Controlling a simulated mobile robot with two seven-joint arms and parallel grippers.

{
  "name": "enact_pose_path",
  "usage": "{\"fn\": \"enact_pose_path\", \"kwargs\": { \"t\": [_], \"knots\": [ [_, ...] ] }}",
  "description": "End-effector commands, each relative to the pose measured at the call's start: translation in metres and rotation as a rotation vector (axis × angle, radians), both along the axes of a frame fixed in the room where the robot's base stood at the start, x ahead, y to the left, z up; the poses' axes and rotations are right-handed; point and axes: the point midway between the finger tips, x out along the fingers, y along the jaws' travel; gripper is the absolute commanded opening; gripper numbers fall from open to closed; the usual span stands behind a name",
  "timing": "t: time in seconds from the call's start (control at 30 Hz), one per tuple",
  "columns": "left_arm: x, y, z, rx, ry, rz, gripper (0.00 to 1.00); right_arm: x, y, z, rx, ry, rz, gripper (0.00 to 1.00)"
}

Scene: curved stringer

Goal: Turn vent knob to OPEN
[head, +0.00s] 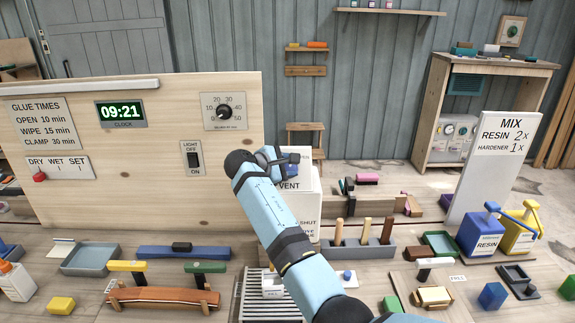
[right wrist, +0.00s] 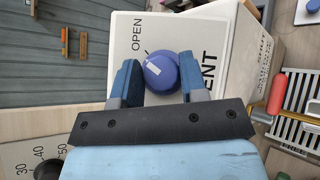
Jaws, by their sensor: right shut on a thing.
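The vent box (head: 306,205) is white, with the words VENT and SHUT on its front in the head view. In the right wrist view, the word OPEN (right wrist: 138,36) is on the white panel near a short dark tick. The round blue vent knob (right wrist: 166,74) has a white mark on its left part in that view, apart from the word OPEN. My right gripper (head: 283,158) is at the top of the box and shut on the knob, one finger on each side. My left gripper is not in view.
A wooden panel (head: 120,200) with clock, dial (head: 224,111) and light switch (head: 194,158) stands left of the box. A tool rack (head: 345,250) stands at its right front. A slatted tray (head: 255,300) and several blocks and trays crowd the bench in front.

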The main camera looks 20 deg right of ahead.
Motion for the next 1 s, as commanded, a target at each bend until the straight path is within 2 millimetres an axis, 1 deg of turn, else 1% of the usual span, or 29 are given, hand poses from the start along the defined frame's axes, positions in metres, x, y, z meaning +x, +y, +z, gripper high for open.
{"fn": "enact_pose_path", "kwargs": {
  "t": [0.2, 0.4, 1.0],
  "knots": [
    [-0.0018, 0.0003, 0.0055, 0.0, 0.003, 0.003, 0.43, 0.0008, 0.0003, 0.0018, 0.094, -0.025, -0.096, 0.16],
    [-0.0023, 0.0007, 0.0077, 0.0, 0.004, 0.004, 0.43, 0.001, -0.0002, 0.001, 0.147, -0.04, -0.151, 0.16],
    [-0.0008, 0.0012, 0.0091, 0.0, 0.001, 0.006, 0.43, 0.0009, -0.0007, 0.0004, 0.172, -0.048, -0.179, 0.16]
  ]
}}
